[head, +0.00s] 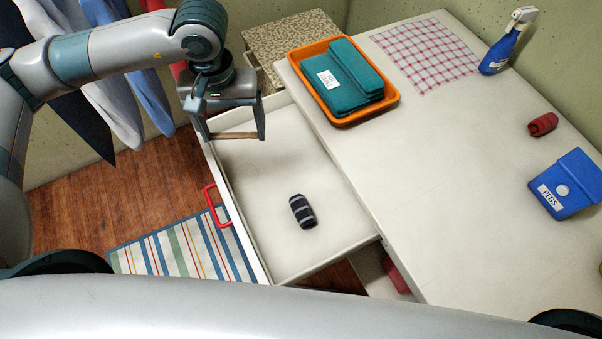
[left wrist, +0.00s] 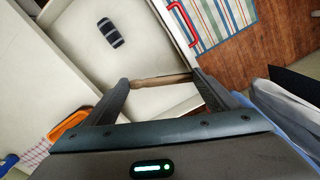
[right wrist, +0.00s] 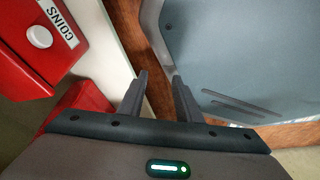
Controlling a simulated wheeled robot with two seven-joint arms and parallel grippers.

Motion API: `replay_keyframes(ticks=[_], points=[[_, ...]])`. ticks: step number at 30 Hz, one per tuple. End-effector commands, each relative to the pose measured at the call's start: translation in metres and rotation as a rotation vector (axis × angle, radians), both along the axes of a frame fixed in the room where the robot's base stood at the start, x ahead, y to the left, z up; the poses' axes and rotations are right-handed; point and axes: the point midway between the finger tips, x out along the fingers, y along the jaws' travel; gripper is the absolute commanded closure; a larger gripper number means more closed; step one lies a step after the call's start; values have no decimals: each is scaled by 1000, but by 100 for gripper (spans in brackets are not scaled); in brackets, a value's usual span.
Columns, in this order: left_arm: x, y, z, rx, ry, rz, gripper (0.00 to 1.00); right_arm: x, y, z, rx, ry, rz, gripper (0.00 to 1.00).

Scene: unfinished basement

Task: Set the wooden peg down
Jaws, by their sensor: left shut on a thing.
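My left gripper (head: 234,134) is shut on the wooden peg (head: 235,136), a light brown stick lying across between its fingertips. The peg (left wrist: 160,80) also spans the two fingers in the left wrist view. In the head view they appear over the far left part of the open white drawer (head: 258,185); the height above it is hard to tell. My right gripper (right wrist: 160,78) is open and empty in the right wrist view, low beside a red box labelled COINS (right wrist: 25,50).
A dark striped roll (head: 302,211) lies in the drawer, with bare floor around it.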

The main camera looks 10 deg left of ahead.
Motion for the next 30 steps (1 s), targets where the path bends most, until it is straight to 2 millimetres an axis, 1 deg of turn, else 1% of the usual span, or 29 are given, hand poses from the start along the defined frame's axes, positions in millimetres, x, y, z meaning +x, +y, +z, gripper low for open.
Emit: replay_keyframes(ticks=[2, 5, 7, 9, 12, 16, 18, 21, 30], points=[[-2, -9, -15, -1, 6, 81, 40, -4, -3, 3, -7, 18, -1, 69], [-4, -22, -37, -3, 7, 212, 40, -15, -9, 2, -17, 51, -2, 69], [-6, -31, -54, -4, 7, 314, 40, -30, -15, 1, -27, 82, -4, 69], [-10, -40, -71, -4, 7, 418, 40, -56, -27, -1, -44, 133, -8, 69], [-18, -53, -94, -4, 8, 559, 40, -71, -32, 0, -53, 167, -8, 69], [-28, -66, -117, -3, 7, 710, 40, -85, -36, 1, -61, 200, -9, 69], [-32, -70, -125, -3, 6, 769, 40, -92, -38, 1, -66, 216, -10, 69], [-36, -74, -133, -1, 5, 822, 40, -97, -40, 1, -68, 229, -11, 69], [-37, -75, -136, -1, 2, 846, 40, -99, -40, 0, -69, 232, -11, 69]])
